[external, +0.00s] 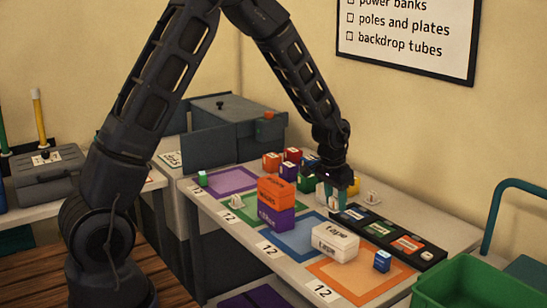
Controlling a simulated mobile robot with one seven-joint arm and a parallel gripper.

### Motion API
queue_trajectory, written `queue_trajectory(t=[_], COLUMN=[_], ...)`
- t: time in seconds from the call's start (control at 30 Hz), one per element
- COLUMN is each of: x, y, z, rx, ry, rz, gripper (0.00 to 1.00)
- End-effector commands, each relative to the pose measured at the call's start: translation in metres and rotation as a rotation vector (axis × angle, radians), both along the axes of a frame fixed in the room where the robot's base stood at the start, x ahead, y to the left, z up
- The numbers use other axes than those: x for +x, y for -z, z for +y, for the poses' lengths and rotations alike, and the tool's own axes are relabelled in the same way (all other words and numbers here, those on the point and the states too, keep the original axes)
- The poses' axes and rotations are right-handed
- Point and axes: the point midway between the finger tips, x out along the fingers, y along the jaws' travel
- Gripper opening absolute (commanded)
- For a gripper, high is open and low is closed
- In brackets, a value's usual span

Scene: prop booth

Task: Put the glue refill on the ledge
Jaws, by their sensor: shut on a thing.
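My gripper (331,193) points down low over the far side of the table, behind the blue mat and beside the left end of a long black strip. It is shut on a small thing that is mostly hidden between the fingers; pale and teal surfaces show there. I cannot read a label on it, so I cannot tell whether it is the glue refill. The black strip (428,262) has several coloured, labelled spots along it. I cannot tell for sure which surface is the ledge.
On the table (445,232) are orange and purple stacked boxes (276,205), white tape boxes (334,242), a blue block (382,261) and a white piece (373,198). Several coloured blocks (272,162) crowd left of my gripper. A green bin (480,288) stands at front right.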

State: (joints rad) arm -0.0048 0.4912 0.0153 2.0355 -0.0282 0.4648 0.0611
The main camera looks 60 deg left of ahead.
Motion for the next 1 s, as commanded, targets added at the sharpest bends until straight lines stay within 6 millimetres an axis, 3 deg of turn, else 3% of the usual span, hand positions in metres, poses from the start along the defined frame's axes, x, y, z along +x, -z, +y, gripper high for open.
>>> queue_trajectory(t=[0.1, 0.47, 1.0], x=[0.001, 0.001, 0.001], y=[0.001, -0.006, -0.126], z=[-0.011, -0.010, -0.010], rx=[0.000, 0.000, 0.000], ry=[-0.017, -0.020, -0.019], rz=[0.000, -0.002, -0.004], gripper=[0.14, 0.14, 0.14])
